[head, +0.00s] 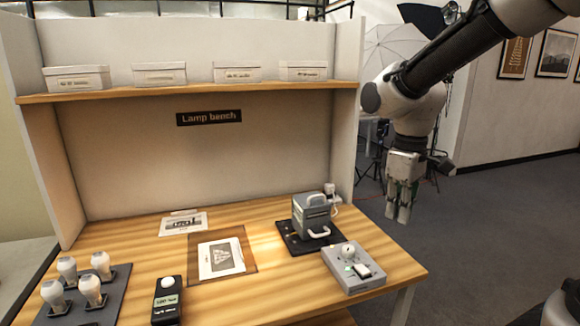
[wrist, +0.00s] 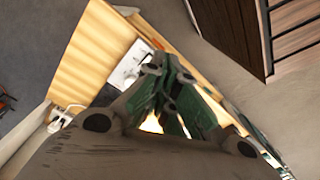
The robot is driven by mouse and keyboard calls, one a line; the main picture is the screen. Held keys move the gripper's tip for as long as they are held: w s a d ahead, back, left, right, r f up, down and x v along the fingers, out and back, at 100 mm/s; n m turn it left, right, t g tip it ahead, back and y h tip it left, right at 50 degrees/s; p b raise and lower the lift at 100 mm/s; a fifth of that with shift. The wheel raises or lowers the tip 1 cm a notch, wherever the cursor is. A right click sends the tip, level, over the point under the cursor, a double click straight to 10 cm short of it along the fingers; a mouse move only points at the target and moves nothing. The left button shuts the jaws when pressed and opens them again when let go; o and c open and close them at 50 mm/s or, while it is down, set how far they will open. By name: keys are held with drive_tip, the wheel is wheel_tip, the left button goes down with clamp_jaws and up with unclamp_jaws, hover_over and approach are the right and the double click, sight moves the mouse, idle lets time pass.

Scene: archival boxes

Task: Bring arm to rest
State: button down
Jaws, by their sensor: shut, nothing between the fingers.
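My gripper (head: 399,213) hangs pointing down at the right in the head view, beyond the right edge of the wooden bench (head: 140,232) and above its top. It is shut and empty, with its fingers together. In the wrist view my gripper (wrist: 165,75) fills the lower middle, and its green-sided linkages meet toward the top. My arm comes in from the upper right of the head view and bends down at the elbow. The gripper touches nothing that I can see.
The bench holds a grey box device (head: 312,214), a control box with a dial (head: 352,267), a black handheld unit (head: 167,299), several white bulbs (head: 90,288) and printed sheets (head: 220,257). White boxes (head: 160,73) line the shelf (head: 180,89). The floor (head: 480,230) at right is clear.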

drive_tip(key=s+d+r+m+t, duration=0.2)
drive_tip(key=s+d+m, duration=0.2)
drive_tip(key=s+d, duration=0.2)
drive_tip(key=s+d+r+m+t, duration=0.2)
drive_tip(key=s+d+r+m, duration=0.1)
drive_tip(key=s+d, duration=0.3)
drive_tip(key=shift+s+r+m, duration=0.25)
drive_tip(key=shift+s+m, duration=0.55)
drive_tip(key=shift+s, duration=0.2)
drive_tip(key=shift+d, duration=0.1)
